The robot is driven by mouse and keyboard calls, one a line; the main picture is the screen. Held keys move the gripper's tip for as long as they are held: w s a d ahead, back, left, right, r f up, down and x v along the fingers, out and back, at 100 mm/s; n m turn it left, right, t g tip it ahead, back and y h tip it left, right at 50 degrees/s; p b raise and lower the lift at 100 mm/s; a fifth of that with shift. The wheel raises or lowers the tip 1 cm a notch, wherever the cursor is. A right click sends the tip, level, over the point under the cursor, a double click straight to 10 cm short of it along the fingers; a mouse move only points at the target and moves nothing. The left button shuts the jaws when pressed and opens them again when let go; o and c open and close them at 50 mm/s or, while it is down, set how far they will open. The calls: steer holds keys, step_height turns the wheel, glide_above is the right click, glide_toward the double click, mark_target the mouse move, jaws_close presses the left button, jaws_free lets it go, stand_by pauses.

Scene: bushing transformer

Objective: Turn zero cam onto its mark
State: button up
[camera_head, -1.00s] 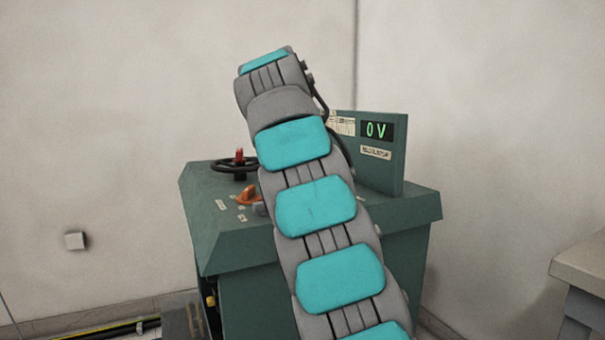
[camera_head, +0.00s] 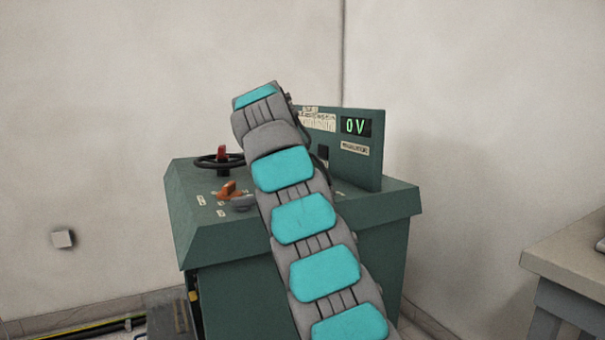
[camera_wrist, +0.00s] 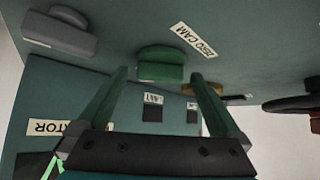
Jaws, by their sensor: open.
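In the wrist view, the picture is turned so labels read upside down. A "ZERO CAM" label (camera_wrist: 195,40) lies on the dark green panel beside a green knob (camera_wrist: 162,66), which I take to be the zero cam. My gripper (camera_wrist: 158,74) is open; its two green fingers appear on either side of that knob. I cannot tell whether they touch it. No alignment mark for the cam can be made out. In the head view, my arm blocks the gripper and the green knob.
The green console (camera_head: 230,235) carries an orange knob (camera_head: 229,189), a grey knob (camera_head: 243,202), and a black handwheel (camera_head: 220,161). A grey bench (camera_head: 580,255) stands at right. A grey knob (camera_wrist: 60,32) shows in the wrist view.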

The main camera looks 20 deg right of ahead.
steer(key=shift+c, duration=0.2)
steer(key=c, duration=1.3)
